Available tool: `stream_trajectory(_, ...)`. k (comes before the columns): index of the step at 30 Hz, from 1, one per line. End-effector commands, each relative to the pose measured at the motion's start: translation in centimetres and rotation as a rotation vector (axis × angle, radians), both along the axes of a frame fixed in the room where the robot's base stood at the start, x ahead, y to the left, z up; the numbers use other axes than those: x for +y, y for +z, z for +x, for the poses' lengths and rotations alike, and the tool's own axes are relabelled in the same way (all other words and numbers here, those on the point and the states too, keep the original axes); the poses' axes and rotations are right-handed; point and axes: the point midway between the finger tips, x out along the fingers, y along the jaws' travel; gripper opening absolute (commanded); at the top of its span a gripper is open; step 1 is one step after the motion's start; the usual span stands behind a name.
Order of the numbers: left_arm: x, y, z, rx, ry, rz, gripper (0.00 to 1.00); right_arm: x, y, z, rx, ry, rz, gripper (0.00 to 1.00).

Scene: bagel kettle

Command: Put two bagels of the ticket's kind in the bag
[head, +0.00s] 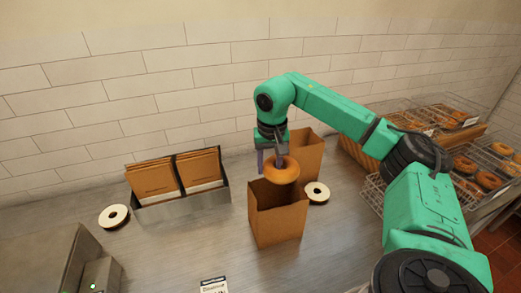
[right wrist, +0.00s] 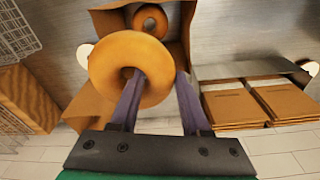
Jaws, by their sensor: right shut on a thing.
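My right gripper (head: 266,160) is shut on a plain golden-brown bagel (head: 281,170), held just above the open mouth of the front brown paper bag (head: 277,225). In the right wrist view, the held bagel (right wrist: 112,52) has one finger through its hole and the other outside its ring. Another bagel (right wrist: 150,18) lies inside the front bag, below it. A ticket (head: 213,286) stands at the bottom edge of the head view, cut off and too small to read surely. My left gripper is out of view.
A second paper bag (head: 308,152) stands behind the front one. A metal holder (head: 185,207) with flat brown packets stands left. Wire baskets with several bagels (head: 487,180) fill the right. Grey equipment (head: 92,270) is at lower left.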

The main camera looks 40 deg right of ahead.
Motion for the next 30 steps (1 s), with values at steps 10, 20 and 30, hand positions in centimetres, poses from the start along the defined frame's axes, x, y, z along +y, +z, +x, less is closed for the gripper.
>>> stream_trajectory(10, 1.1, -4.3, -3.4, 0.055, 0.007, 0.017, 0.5, 0.1, -4.4, 0.0, 0.0, 0.0, 0.001, 0.0)
stream_trajectory(20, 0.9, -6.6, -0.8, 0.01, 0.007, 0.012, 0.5, 0.1, -7.9, -0.1, 0.0, 0.0, 0.001, 0.0)
stream_trajectory(30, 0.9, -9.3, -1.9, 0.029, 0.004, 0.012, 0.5, 0.2, -11.7, -0.1, -0.001, 0.0, 0.002, 0.0)
